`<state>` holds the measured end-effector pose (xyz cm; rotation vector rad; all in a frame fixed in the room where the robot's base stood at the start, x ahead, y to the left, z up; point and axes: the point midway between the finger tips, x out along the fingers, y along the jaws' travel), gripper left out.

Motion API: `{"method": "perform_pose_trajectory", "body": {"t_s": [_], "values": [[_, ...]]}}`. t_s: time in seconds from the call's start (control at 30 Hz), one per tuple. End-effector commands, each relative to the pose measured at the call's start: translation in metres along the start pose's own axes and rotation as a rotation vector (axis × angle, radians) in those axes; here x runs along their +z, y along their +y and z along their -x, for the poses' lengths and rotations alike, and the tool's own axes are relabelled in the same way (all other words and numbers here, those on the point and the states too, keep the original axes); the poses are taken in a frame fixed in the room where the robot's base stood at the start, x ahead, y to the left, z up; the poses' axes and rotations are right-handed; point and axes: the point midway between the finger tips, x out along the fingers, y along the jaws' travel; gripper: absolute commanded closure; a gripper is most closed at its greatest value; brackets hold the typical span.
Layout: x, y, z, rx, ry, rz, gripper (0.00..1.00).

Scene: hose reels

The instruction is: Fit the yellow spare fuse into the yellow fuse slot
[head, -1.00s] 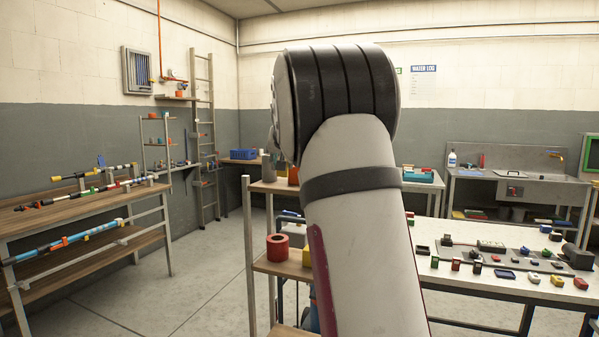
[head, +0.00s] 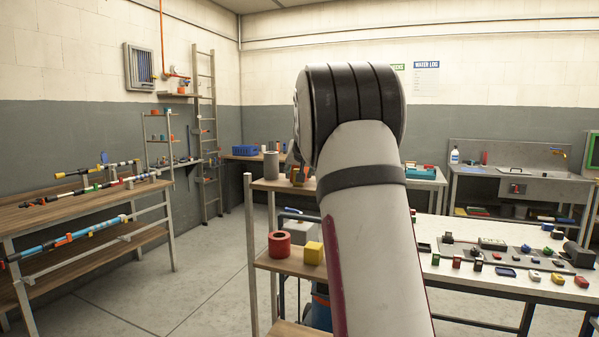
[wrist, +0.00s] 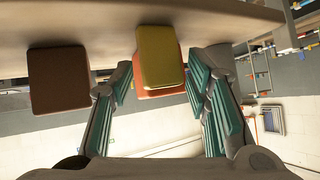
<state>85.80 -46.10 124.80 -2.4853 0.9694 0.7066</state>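In the wrist view a yellow block (wrist: 160,55) with rounded edges lies between the spread fingers of my gripper (wrist: 160,82), in front of an orange-red block (wrist: 162,92). My gripper is open, with teal pads on both sides and a gap to the yellow block. In the head view my gripper is hidden behind my arm. A yellow block (head: 313,252) stands on the wooden shelf of the near rack; I cannot tell if it is the same one. I cannot make out a yellow fuse slot in either view.
A dark red-brown block (wrist: 58,80) stands beside the yellow one in the wrist view. A white bench (head: 470,280) with several small parts stands right.

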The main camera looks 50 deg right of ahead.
Motion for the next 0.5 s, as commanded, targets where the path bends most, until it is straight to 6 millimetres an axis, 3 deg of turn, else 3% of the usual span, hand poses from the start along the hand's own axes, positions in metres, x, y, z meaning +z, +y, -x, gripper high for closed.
{"method": "perform_pose_trajectory", "body": {"t_s": [0.33,0.5], "values": [[-0.001,0.0,0.003,0.0,0.001,0.0,0.5],[-0.001,-0.001,0.023,-0.002,0.003,0.0,0.5]]}}
